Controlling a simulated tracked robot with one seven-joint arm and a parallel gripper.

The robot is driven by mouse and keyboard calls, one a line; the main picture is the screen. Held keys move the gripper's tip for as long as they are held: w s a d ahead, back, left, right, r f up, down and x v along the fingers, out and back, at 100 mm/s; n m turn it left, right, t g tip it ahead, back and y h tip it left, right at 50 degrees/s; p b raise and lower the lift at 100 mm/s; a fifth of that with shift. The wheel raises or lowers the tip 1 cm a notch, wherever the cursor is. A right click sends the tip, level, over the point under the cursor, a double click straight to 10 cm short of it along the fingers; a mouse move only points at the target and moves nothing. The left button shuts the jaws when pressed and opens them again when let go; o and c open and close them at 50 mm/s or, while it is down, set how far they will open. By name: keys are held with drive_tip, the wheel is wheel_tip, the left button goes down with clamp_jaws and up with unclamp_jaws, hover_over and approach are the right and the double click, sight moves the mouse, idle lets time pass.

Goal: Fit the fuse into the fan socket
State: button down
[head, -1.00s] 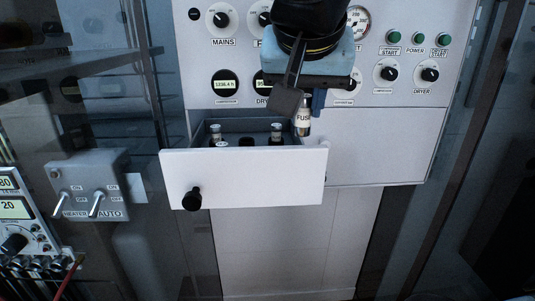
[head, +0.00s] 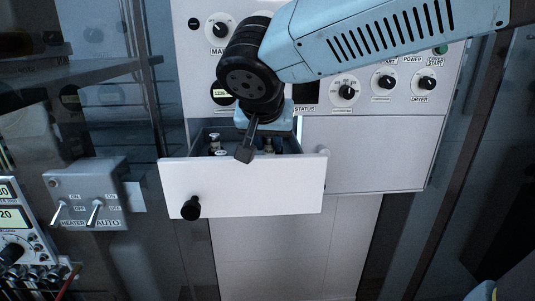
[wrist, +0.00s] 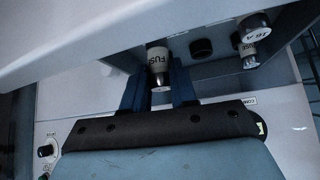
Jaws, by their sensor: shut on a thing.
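My gripper (wrist: 158,76) has its two blue fingers on either side of a pale fuse (wrist: 157,58) labelled FUSE, shut on it. In the head view my gripper (head: 264,138) is over the open drawer, largely hidden by my wrist. A second fuse (wrist: 254,32), marked 16 A, stands in the drawer to the right in the wrist view, and shows at the drawer's left in the head view (head: 214,142). A round black socket or cap (wrist: 201,47) lies between the two fuses. The fan socket's label is not readable. I cannot tell whether the held fuse touches a socket.
The white drawer front (head: 240,186) with a black knob (head: 191,208) stands out from the panel, close to my gripper. Panel dials (head: 385,82) are behind and right. A switch box (head: 88,190) is at the left.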

drive_tip(key=shift+f, duration=1.5)
drive_tip(key=shift+f, duration=0.2)
drive_tip(key=c, duration=0.9)
unclamp_jaws()
drive_tip(key=shift+r, duration=0.1)
